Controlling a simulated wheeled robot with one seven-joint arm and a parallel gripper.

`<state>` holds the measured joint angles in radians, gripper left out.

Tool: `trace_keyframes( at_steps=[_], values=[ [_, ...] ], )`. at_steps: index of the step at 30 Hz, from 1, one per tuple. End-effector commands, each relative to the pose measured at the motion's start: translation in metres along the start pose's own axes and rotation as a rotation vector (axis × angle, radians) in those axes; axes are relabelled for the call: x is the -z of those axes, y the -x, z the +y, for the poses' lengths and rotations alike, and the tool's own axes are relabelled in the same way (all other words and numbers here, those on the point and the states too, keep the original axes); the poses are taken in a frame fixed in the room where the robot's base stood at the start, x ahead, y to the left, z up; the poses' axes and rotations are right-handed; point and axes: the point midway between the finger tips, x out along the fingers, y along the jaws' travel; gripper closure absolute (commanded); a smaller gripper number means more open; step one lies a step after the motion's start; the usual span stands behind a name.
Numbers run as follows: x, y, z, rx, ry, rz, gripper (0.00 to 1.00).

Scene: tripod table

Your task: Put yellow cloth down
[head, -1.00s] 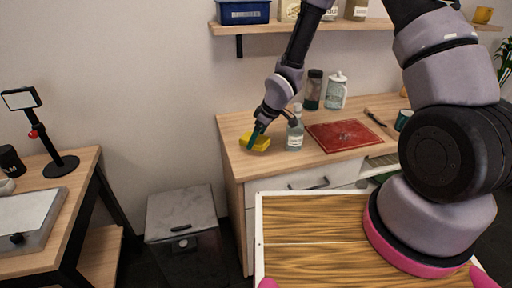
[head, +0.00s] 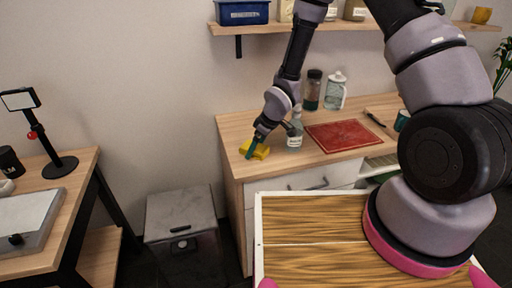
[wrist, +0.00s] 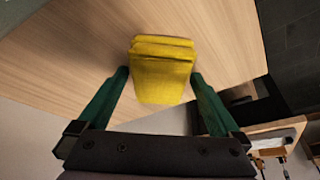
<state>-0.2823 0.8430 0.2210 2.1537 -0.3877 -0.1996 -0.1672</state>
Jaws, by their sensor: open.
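The yellow cloth (head: 259,150) lies folded on the wooden counter (head: 232,129), near its left front corner. In the wrist view the cloth (wrist: 163,68) sits between and just beyond the tips of my gripper (wrist: 160,80), with a gap on each side. My gripper (head: 251,152) is open, its green fingers apart and clear of the cloth. In the head view the near finger covers part of the cloth.
A clear bottle (head: 295,134) stands close to the right of my gripper. A red board (head: 342,135) lies further right, with a dark jar (head: 312,90) and a glass dispenser (head: 335,91) behind. A grey bin (head: 180,215) stands on the floor left of the counter.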

Motion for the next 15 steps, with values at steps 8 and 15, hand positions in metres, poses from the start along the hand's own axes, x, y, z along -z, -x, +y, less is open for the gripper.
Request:
trace_keyframes(
  at_steps=[8, 15],
  values=[
    [0.002, 0.042, 0.002, -0.004, -0.002, 0.004, 0.00],
    [0.001, 0.095, 0.002, -0.004, -0.002, 0.003, 0.00]
  ],
)
